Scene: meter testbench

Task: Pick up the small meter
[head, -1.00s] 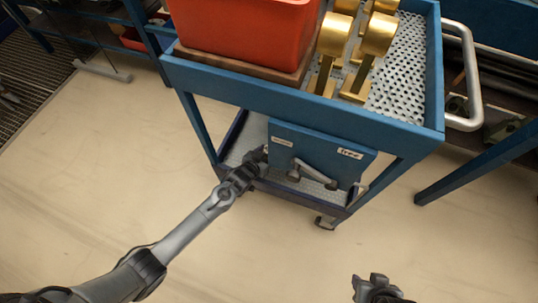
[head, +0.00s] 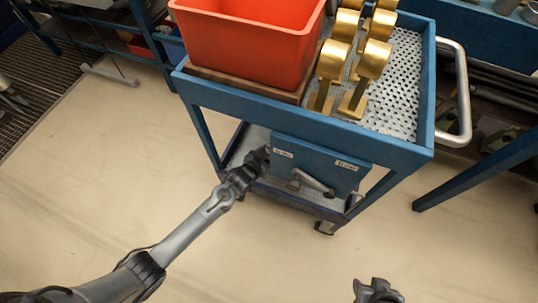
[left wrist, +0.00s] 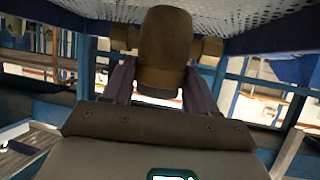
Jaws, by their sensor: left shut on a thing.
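The small meter (left wrist: 165,50) is a dull brass cylinder with short side stubs, seen close up in the left wrist view. My left gripper (left wrist: 163,85) is shut on it, with a finger on each side. In the head view my left gripper (head: 262,158) reaches in at the left edge of a blue panel, under the cart's top tray; the meter is hidden there. My right gripper (head: 377,288) shows only partly at the bottom edge, away from the cart; its jaw state is unclear.
The blue cart (head: 300,115) carries a red bin (head: 250,50) and several gold meters (head: 335,60) on its perforated top. The blue panel (head: 318,168) has a grey handle and labels. A blue bench stands at right. Open floor (head: 110,190) lies left and in front.

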